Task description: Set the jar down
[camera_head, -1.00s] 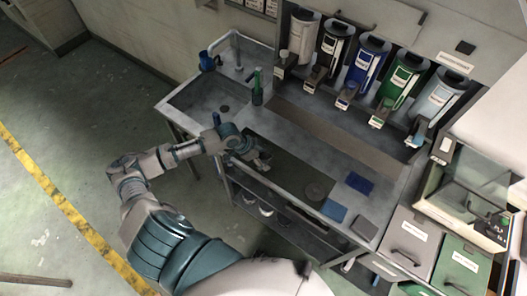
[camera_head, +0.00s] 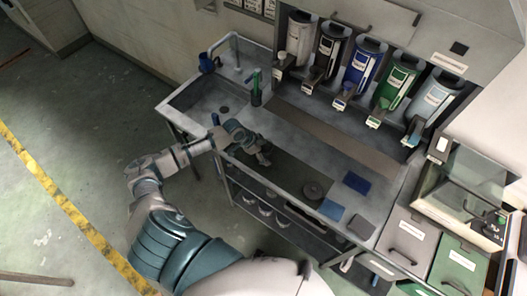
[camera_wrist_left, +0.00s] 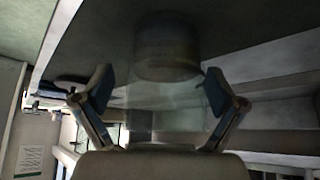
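My left gripper (camera_head: 264,157) is low over the dark mat (camera_head: 290,173) near the counter's front edge. In the left wrist view the gripper (camera_wrist_left: 157,92) has its two fingers spread wide apart. A see-through jar (camera_wrist_left: 165,100) with a dark, rounded end (camera_wrist_left: 167,50) stands out faintly between and beyond the fingers. A gap shows on its left side; its right side lies close to the right finger, and I cannot tell if they touch. In the head view the jar is hard to make out beside the gripper. My right gripper is out of view.
A round dark disc (camera_head: 314,190) and blue pads (camera_head: 356,184) lie to the right on the counter. A sink (camera_head: 208,100) with a green bottle (camera_head: 256,88) is at the left. Several labelled dispensers (camera_head: 364,66) line the back wall. A clear-sided box (camera_head: 466,190) stands at far right.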

